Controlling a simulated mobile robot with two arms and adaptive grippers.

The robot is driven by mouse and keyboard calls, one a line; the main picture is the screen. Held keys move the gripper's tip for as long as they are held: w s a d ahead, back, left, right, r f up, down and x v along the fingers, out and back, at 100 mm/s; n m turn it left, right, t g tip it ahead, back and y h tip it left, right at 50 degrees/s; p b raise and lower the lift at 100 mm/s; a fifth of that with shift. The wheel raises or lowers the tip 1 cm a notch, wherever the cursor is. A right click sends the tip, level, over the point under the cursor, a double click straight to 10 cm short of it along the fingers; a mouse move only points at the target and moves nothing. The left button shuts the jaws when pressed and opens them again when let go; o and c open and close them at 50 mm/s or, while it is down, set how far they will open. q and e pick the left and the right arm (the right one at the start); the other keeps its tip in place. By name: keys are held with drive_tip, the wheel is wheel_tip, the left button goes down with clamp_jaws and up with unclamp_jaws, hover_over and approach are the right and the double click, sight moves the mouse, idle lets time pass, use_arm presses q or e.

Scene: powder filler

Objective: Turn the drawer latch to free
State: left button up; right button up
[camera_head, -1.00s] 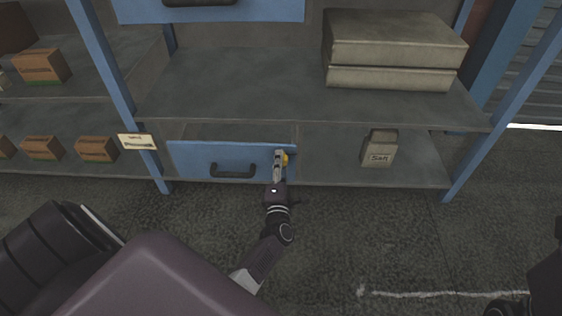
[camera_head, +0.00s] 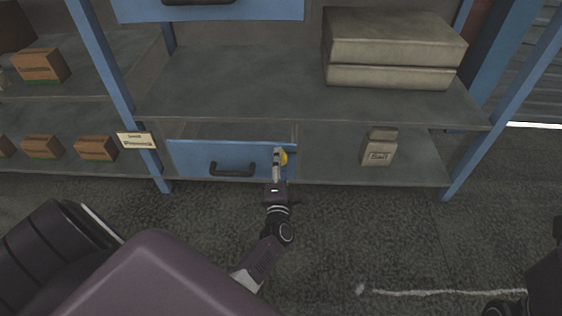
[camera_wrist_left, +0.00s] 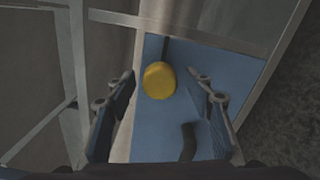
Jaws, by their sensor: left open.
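The blue drawer (camera_head: 205,157) is in the lower shelf bay in the head view, with a black handle (camera_head: 232,169) on its front. The yellow round latch (camera_head: 284,157) is at the drawer's upper right corner, partly hidden by my left gripper (camera_head: 279,154). In the left wrist view the yellow latch (camera_wrist_left: 159,80) shows between the two open fingers of my left gripper (camera_wrist_left: 165,85), with the blue drawer front (camera_wrist_left: 225,75) behind it. Clear gaps show between the latch and both fingers in that view. My right gripper is not clearly seen.
A tag (camera_head: 136,140) is on the left blue post. A small labelled container (camera_head: 379,148) stands right of the drawer. Beige boxes (camera_head: 395,50) are stacked on the shelf above. Small brown boxes (camera_head: 96,148) line the left shelves. The floor in front is clear.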

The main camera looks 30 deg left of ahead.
use_arm(q)
drive_tip(key=v, duration=0.7)
idle(0.3)
